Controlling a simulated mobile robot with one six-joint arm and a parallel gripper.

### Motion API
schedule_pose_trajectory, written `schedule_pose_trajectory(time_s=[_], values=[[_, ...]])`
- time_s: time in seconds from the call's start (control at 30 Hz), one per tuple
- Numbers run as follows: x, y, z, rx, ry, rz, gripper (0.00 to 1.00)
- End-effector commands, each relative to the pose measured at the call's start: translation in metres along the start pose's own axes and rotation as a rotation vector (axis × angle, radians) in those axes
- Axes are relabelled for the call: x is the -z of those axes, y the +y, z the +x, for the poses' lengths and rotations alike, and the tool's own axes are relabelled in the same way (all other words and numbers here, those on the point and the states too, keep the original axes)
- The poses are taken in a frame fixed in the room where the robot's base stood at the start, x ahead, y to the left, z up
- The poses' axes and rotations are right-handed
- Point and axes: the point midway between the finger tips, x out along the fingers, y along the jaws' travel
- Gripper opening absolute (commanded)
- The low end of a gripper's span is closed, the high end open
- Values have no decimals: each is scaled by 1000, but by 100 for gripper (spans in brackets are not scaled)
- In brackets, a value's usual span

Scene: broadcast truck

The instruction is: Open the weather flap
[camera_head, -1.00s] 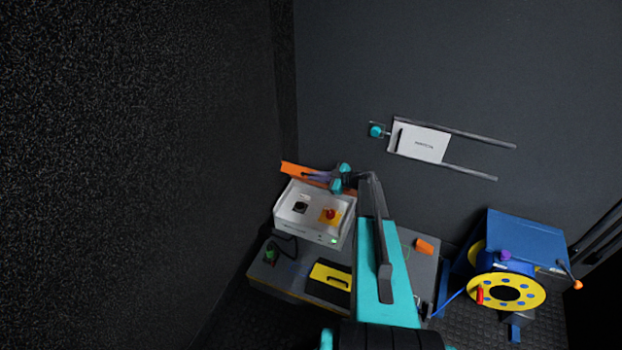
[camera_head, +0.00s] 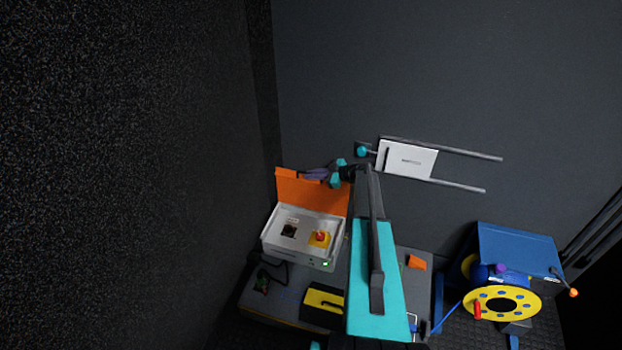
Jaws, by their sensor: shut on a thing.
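The weather flap seems to be the orange panel (camera_head: 298,192) standing up along the back edge of the white control box (camera_head: 286,254). Its broad orange face shows above the box. The exact contact is small and hard to make out. The box top is uncovered and shows a black switch (camera_head: 289,230) and a red knob on a yellow plate (camera_head: 320,238).
The box stands on a grey table with a yellow-and-black handled piece (camera_head: 323,300) and an orange block (camera_head: 416,262). A white sliding panel (camera_head: 408,160) on rails is on the back wall. A blue cable reel (camera_head: 515,250) stands right. A dark wall is close at left.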

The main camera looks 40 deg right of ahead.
Motion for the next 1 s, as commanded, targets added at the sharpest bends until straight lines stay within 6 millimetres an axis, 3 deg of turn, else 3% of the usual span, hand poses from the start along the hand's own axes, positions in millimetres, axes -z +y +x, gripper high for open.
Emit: schedule_pose_trajectory(time_s=[0.37,0.4,0.43,0.77,1.0], values=[[1,-2,6,8,4,6,0],[1,-2,6,8,4,5,13],[1,-2,6,8,4,5,17],[2,-1,2,5,3,4,17],[13,1,-3,4,3,3,17]])
